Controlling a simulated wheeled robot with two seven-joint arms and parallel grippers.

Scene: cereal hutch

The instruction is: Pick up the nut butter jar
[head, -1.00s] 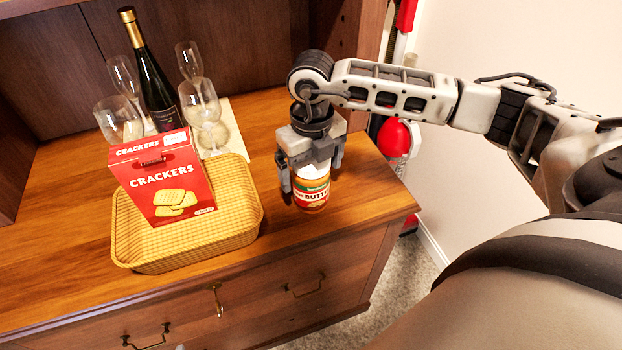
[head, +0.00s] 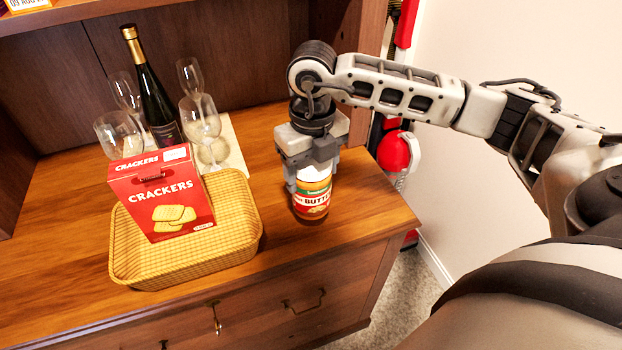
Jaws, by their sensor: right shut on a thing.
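The nut butter jar (head: 312,198) has a white lid and a red, green and cream label. It is upright at the right end of the wooden hutch top, to the right of the basket. My right gripper (head: 311,178) comes down on it from above and is shut on its upper part. The gripper body hides much of the lid. I cannot tell whether the jar's base still touches the wood. My left gripper is not in view.
A yellow woven basket (head: 240,243) holds a red crackers box (head: 165,195). Behind it stand a dark bottle (head: 153,95) and several clear glasses (head: 201,125). The hutch top (head: 365,205) is bare around the jar. A red extinguisher (head: 394,150) is beyond its right edge.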

